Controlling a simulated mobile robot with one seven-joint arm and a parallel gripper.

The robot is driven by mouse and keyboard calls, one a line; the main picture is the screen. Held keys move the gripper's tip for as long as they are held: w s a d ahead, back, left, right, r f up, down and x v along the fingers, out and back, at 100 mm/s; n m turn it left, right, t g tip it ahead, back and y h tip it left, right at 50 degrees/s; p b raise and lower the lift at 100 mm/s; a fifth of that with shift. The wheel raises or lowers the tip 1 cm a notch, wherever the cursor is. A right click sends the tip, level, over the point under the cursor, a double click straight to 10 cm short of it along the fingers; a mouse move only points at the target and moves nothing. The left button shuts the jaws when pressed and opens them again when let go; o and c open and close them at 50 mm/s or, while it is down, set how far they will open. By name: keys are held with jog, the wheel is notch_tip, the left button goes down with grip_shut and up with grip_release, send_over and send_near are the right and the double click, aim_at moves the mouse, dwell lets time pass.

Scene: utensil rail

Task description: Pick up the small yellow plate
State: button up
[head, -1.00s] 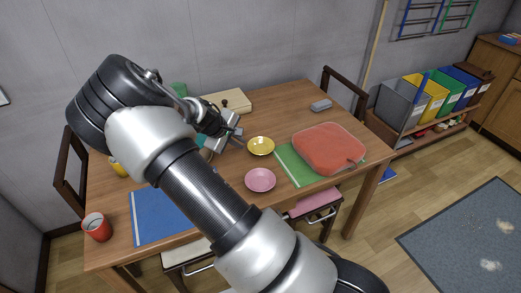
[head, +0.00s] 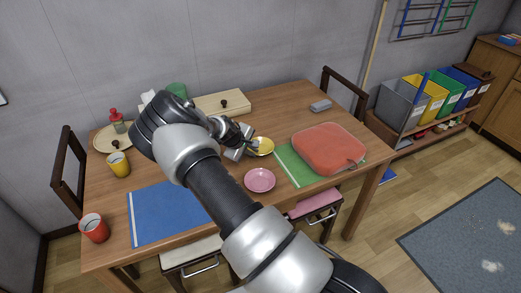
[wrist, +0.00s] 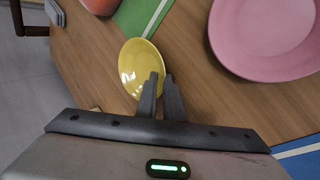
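The small yellow plate (head: 264,146) lies on the wooden table, left of the green mat. Contact with the rim cannot be made out.
A pink plate (head: 260,180) lies close by, nearer the front edge. A red pouch (head: 330,148) rests on the green mat (head: 292,167). A cutting board (head: 233,100) lies behind. A blue mat (head: 160,218), a yellow cup (head: 118,164) and a red cup (head: 93,228) are on the left.

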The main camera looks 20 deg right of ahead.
grip_shut()
jog(key=shift+r, duration=0.1)
